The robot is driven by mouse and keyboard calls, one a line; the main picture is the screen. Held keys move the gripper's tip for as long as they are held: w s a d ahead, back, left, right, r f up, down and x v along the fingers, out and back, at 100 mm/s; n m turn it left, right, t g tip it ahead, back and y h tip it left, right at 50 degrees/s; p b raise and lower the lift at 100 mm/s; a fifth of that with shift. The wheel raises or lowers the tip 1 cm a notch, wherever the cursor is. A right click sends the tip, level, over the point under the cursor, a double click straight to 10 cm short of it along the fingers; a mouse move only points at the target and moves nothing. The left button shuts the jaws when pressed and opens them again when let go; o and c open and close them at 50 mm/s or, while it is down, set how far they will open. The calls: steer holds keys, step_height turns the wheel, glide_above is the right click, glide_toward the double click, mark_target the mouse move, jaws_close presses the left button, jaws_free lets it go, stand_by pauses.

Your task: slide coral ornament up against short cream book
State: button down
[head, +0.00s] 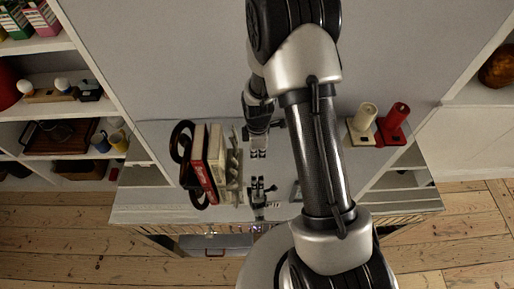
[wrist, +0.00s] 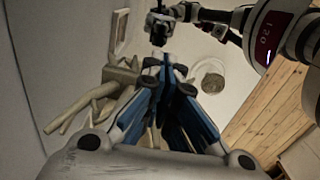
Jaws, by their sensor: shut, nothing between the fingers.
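The coral ornament (head: 233,168) is pale and branched, standing just right of the row of books in the head view. In the wrist view the coral ornament (wrist: 98,92) spreads its branches left of my fingers. The short cream book (head: 215,150) stands at the right end of the row, close beside the ornament; I cannot tell whether they touch. My gripper (head: 258,154) is right of the ornament, low over the cabinet top. Its blue-sided fingers (wrist: 165,70) are together and empty. Part of the ornament is hidden behind my fingers in the wrist view.
A red book (head: 207,181) and a dark curved bookend (head: 181,141) stand left. A gripper-like shape (wrist: 160,28) faces mine, apparently a reflection. The cabinet's front edge (head: 300,210) drops to floorboards.

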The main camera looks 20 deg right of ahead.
mark_target(241, 168)
step_height(241, 168, down, 4)
steer(key=shift+f+b, duration=0.1)
steer(key=shift+b, duration=0.25)
steer(key=a, duration=0.1)
steer(key=w+a, duration=0.1)
steer(key=shift+a+r, duration=0.3)
steer(key=shift+r, duration=0.05)
steer(key=shift+w+a, duration=0.1)
steer(key=shift+a, duration=0.5)
steer(key=shift+w+a, duration=0.15)
steer(key=shift+a, duration=0.4)
steer(key=shift+w+a, duration=0.15)
steer(key=shift+a, duration=0.4)
steer(key=shift+d+b, duration=0.1)
steer(key=shift+b, duration=0.2)
